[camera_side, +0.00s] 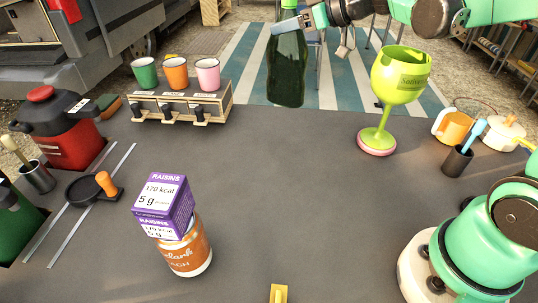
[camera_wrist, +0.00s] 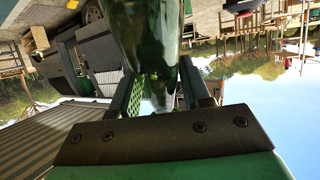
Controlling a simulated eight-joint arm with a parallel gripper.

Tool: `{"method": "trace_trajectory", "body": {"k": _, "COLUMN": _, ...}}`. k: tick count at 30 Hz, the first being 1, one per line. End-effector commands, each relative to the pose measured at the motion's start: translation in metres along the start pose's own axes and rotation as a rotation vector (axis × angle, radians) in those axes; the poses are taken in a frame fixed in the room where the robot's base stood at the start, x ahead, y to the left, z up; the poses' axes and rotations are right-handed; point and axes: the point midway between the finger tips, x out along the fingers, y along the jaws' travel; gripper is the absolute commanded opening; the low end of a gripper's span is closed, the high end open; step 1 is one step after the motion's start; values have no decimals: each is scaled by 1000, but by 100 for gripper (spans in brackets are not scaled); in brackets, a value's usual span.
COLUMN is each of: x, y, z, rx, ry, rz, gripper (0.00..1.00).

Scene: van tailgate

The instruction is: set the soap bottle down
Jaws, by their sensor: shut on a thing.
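The soap bottle appears to be the dark green, see-through bottle (camera_side: 287,75) at the top middle of the side view. It hangs upright, and its base shows against the table's far edge with no clear contact. My gripper (camera_side: 290,24) is shut on its upper part, reaching in from the right. In the wrist view the green glass of the bottle (camera_wrist: 150,30) fills the space between the two fingers of my gripper (camera_wrist: 160,75). The bottle's top is cut off by the side view's frame.
The grey table (camera_side: 270,180) is clear in the middle. A rack with several cups (camera_side: 174,75) stands left of the bottle, a lime goblet (camera_side: 400,80) on a pink coaster (camera_side: 377,143) to the right. A raisins box (camera_side: 163,205) rests on an orange jar (camera_side: 187,252) in front.

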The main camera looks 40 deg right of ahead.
Motion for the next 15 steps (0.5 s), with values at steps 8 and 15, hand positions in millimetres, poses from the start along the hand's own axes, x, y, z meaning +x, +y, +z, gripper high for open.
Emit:
{"method": "trace_trajectory", "body": {"k": 8, "x": 18, "y": 0, "z": 43, "rx": 1, "ry": 1, "rz": 0, "gripper": 0}}
{"method": "trace_trajectory", "body": {"k": 15, "x": 24, "y": 0, "z": 59, "rx": 1, "ry": 1, "rz": 0, "gripper": 0}}
